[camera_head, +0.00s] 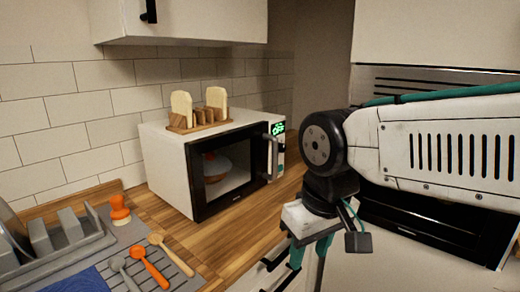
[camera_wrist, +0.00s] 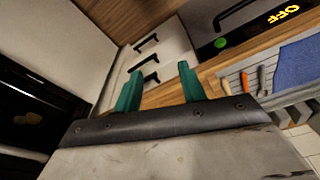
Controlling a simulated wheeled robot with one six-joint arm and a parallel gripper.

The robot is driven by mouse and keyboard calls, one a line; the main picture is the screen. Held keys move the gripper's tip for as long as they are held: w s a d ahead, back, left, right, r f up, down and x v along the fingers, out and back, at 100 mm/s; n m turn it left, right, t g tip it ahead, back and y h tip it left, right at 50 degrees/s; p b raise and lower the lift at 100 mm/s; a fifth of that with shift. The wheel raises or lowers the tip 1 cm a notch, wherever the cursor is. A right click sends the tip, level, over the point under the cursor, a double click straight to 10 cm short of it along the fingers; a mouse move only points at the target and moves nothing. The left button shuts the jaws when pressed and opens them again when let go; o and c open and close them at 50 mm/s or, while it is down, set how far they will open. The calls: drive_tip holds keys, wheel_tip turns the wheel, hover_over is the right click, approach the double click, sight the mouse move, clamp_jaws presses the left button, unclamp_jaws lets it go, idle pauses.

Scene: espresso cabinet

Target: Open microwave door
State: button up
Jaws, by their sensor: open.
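The microwave (camera_head: 170,165) stands on the wooden counter, white with a black-framed glass door (camera_head: 230,165). The door looks shut, and a bowl-like thing shows dimly behind its glass. A grey upright door handle (camera_head: 271,158) is at the door's right edge, beside a panel with a green display. My gripper (camera_head: 309,254) points down in front of the counter, right of and lower than the handle, apart from it. Its two green fingers are spread and empty in the wrist view (camera_wrist: 160,86). I cannot surely make out the microwave in the wrist view.
A wooden rack with bread (camera_head: 200,118) sits on the microwave. A dish drainer (camera_head: 65,240) and utensils (camera_head: 150,265) lie at left. Drawers with black handles (camera_wrist: 148,60) are beyond my fingers. A dark oven-like appliance (camera_head: 435,225) is at right. Counter around the microwave's front is clear.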

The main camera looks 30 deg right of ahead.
drive_tip(key=w+d+t, duration=0.2)
drive_tip(key=w, duration=0.7)
drive_tip(key=m+t+h, duration=0.2)
drive_tip(key=t+h, duration=0.2)
drive_tip(key=t, duration=1)
approach(276, 153)
drive_tip(key=a+x, duration=0.1)
drive_tip(key=x, duration=0.8)
drive_tip(key=d+x, duration=0.1)
drive_tip(key=x, duration=0.1)
drive_tip(key=shift+w, duration=0.1)
drive_tip(key=shift+d+m, duration=0.1)
drive_tip(key=shift+m, duration=0.2)
clamp_jaws()
